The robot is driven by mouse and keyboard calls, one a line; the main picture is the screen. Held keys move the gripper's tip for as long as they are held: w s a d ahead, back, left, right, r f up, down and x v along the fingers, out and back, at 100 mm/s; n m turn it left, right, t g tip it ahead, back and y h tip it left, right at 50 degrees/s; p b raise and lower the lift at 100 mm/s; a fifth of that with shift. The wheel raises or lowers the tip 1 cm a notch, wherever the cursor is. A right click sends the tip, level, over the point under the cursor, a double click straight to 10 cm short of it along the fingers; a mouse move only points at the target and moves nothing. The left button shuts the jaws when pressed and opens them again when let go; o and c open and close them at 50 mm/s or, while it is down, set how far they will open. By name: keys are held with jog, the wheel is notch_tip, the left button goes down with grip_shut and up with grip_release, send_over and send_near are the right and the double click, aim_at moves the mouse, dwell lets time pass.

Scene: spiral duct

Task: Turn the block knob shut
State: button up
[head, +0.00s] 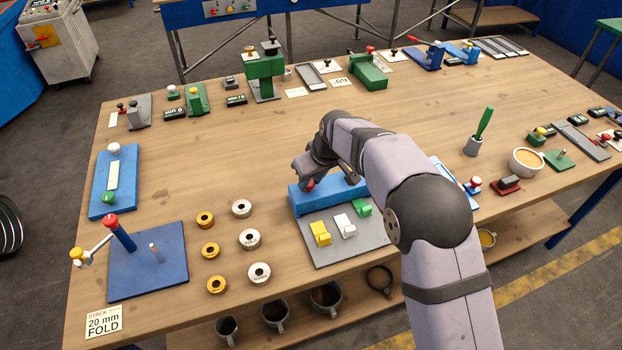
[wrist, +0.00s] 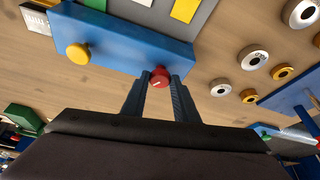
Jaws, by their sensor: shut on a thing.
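The blue block (head: 328,196) lies on the wooden table along the back of a grey plate, and it fills the upper left of the wrist view (wrist: 120,38). A round red knob (wrist: 160,76) with a short pale mark sits at the block's edge; in the head view it shows small at the block's left end (head: 310,185). A yellow knob (wrist: 78,54) sits nearer the block's other end. My gripper (wrist: 160,84) is shut on the red knob, one dark finger on each side. The fingers partly cover the knob's sides.
The grey plate (head: 345,249) carries yellow, white and green pieces in front of the block. Silver rings (head: 250,238) and brass rings (head: 210,250) lie to its left. A blue stand with a red-topped post (head: 120,235) is farther left. Bare table lies behind the block.

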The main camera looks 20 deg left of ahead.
jog(key=shift+m, duration=0.3)
jog(key=shift+s+a+m+t+h, duration=0.15)
jog(key=shift+m+t+h, duration=0.2)
jog(key=shift+m, duration=0.65)
jog(key=m+t+h, duration=0.1)
jog(key=m, duration=0.2)
jog(key=shift+a, duration=0.15)
jog(key=m+h, duration=0.1)
jog(key=m, duration=0.2)
jog(key=m+h, duration=0.1)
jog(key=m, duration=0.1)
jog(key=shift+a+m+t+b, duration=0.15)
jog(key=shift+m+t+b, duration=0.1)
jog(key=shift+m+b, duration=0.15)
jog(key=o, duration=1)
jog(key=shift+o, duration=0.2)
jog(key=shift+s+r, duration=0.1)
